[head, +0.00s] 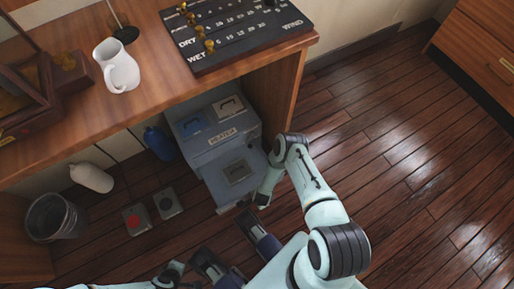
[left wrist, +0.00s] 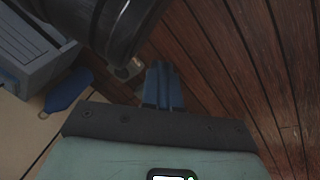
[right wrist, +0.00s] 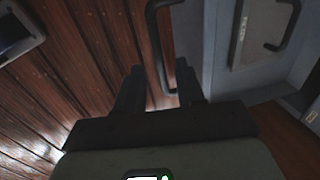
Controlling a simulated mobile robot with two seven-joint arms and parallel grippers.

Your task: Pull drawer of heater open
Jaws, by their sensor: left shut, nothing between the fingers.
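The heater (head: 205,150) is a grey-blue box with a HEATER label, under the desk in the head view. Its lower front part, the drawer (head: 213,187), seems to jut out over the floor; how far it is open I cannot tell. My right gripper (right wrist: 160,85) is open. In the right wrist view a dark bar handle (right wrist: 156,40) runs down between or just beyond its fingers; contact cannot be told. A second handle (right wrist: 285,40) sits on a grey panel to its right. My left gripper (left wrist: 163,85) is shut and empty over the floor.
A blue bottle (head: 160,143), a white bottle (head: 92,177), a bucket (head: 52,216) and two small boxes (head: 137,219) (head: 168,203) stand left of the heater. A white jug (head: 117,66) stands on the desk (head: 150,100). The wooden floor (head: 400,150) at right is clear.

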